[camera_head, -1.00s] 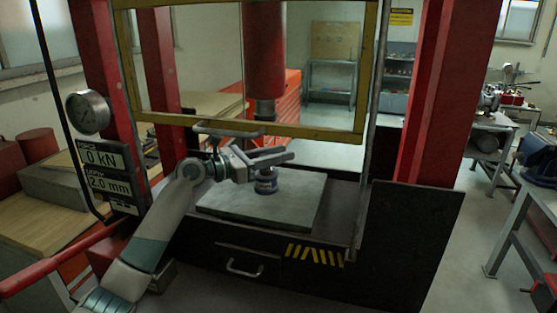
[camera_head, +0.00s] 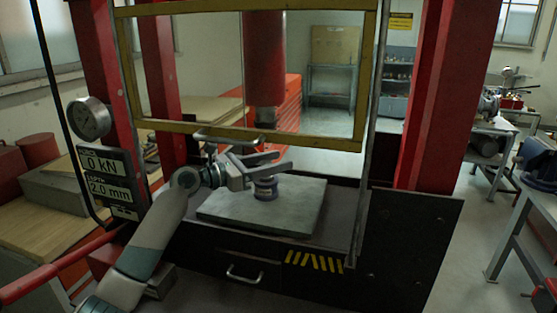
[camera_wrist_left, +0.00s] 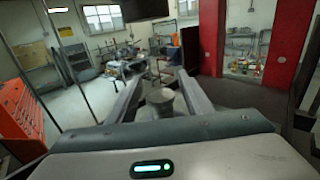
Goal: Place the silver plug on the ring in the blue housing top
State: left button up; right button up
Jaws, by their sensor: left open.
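The blue housing (camera_head: 265,193) stands upright on a grey plate (camera_head: 303,207) in the press. A grey-silver round top, likely the silver plug (camera_head: 265,181), shows at its upper end. How it sits on the ring cannot be told. My left gripper (camera_head: 285,160) reaches in from the left just above the housing. Its fingers are open. In the left wrist view a silver flared round piece (camera_wrist_left: 160,98) lies between the two spread fingers, with gaps at both sides. The ring is hidden. My right gripper is not in view.
The press ram (camera_head: 266,75) hangs above the housing, behind a yellow-framed guard (camera_head: 240,135) with a handle. Red press columns (camera_head: 432,95) stand at both sides. The plate is bare around the housing. A gauge and display are at left.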

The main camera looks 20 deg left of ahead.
pick_arm(q)
jog(key=p+v, duration=0.1)
jog(key=v, duration=0.4)
jog(key=shift+r+p, duration=0.15)
jog(key=shift+p, duration=0.25)
jog(key=shift+s+a, duration=0.5)
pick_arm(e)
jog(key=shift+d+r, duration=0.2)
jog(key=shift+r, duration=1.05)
pick_arm(q)
jog(key=shift+w+d, duration=0.1)
jog(key=shift+w, duration=0.05)
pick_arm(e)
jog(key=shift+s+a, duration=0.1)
